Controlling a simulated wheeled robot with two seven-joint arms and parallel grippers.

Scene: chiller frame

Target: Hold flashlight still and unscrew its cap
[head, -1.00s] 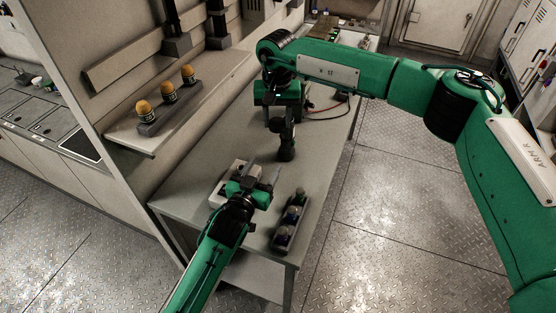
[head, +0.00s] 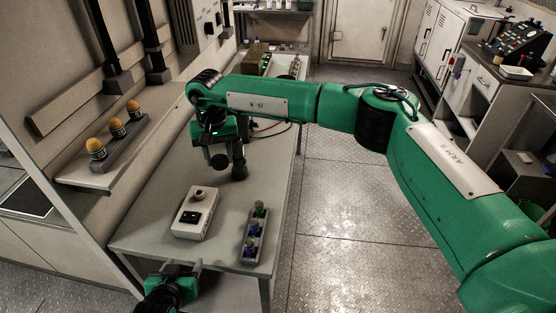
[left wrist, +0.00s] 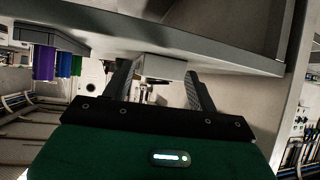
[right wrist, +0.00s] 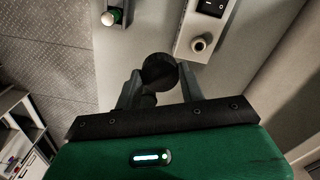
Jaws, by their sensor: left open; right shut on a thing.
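I cannot make out the cap apart from the body. My left gripper (head: 182,270) is open and empty, at the near left edge of the table, well away from the flashlight. In the left wrist view its two fingers stand apart, with nothing between them but background.
A white switch box (head: 196,215) with a round knob stands on the grey table (head: 160,205). A rack (head: 257,232) of colored vials is right of it. A shelf at left bears several orange-topped items (head: 115,128). A cable lies behind the right gripper.

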